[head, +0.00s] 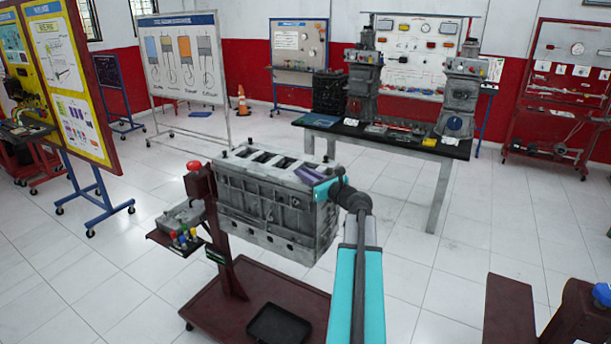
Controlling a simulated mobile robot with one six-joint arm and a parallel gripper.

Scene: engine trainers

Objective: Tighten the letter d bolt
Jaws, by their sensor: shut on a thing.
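A grey engine block (265,215) stands on a dark red stand in the middle of the head view. Small dark bolts (250,141) stick up along its top face. No letters can be read at this size, so I cannot tell which is d. My gripper (308,175) is at the top right end of the block, at the end of my teal and dark arm. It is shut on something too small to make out. My wrist and the purple-grey part there hide that corner of the block.
A red button (193,165) and a small tray of coloured parts (183,240) are left of the block. A black tray (278,325) lies on the stand base. A dark table (385,137) with machines stands behind. Open tiled floor surrounds the stand.

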